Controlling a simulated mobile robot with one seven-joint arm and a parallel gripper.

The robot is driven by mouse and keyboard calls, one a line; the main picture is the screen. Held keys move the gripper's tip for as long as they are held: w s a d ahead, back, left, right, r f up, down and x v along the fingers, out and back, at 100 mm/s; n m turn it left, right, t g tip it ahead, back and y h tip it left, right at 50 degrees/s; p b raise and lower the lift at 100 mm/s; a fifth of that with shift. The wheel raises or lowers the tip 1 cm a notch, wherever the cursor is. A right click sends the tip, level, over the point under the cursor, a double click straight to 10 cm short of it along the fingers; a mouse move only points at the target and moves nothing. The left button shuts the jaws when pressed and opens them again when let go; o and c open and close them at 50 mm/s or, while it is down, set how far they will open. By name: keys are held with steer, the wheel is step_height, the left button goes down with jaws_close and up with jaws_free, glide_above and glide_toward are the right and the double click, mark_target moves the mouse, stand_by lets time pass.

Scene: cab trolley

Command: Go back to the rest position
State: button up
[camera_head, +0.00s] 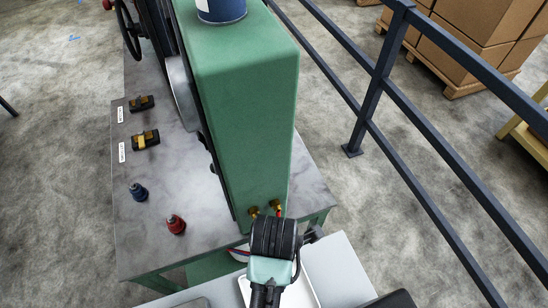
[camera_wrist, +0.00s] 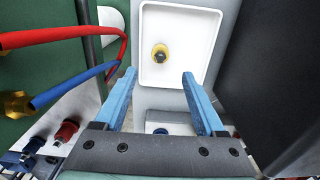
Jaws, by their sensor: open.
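My gripper (camera_wrist: 158,75) is open in the wrist view. Its two blue fingers stand apart with nothing between their tips. A white tray (camera_wrist: 191,22) lies beyond the fingertips, with a small brass fitting (camera_wrist: 160,54) in it. In the head view my wrist covers part of the tray (camera_head: 305,291) at the bottom centre, and the fingers cannot be made out.
A green machine housing (camera_head: 245,130) stands just beyond my wrist. Red (camera_wrist: 80,37) and blue (camera_wrist: 75,85) hoses run close on the left. A worktop (camera_head: 150,215) holds a blue knob (camera_head: 138,191) and a red knob (camera_head: 176,224). A dark railing (camera_head: 430,120) stands right.

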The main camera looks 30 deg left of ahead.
steer(key=shift+r, duration=1.1)
